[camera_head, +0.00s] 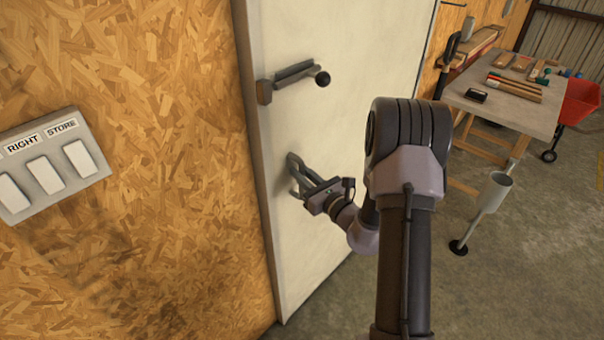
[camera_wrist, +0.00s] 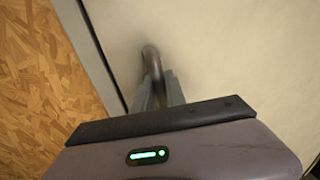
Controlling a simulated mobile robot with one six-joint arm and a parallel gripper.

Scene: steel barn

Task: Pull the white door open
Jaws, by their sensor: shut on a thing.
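The white door (camera_head: 340,130) stands in the chipboard wall, and it also fills the right of the wrist view (camera_wrist: 230,50). A dark latch with a round knob (camera_head: 297,78) is fixed on the door's upper left part. Below it is a grey door handle (camera_head: 292,162), a curved bar whose upper end shows in the wrist view (camera_wrist: 151,58). My gripper (camera_head: 305,188) is at this handle, with its fingers shut on the bar. The fingers (camera_wrist: 160,92) hide the lower part of the handle. The door looks closed or nearly so; I cannot tell exactly.
A switch panel (camera_head: 78,185) with white switches and labels is on the chipboard wall (camera_head: 150,120) at left. A workbench (camera_head: 500,105) with tools stands at the right. A grey cup on a stand (camera_head: 490,195) and a red bin (camera_head: 580,100) are nearby. Concrete floor lies between.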

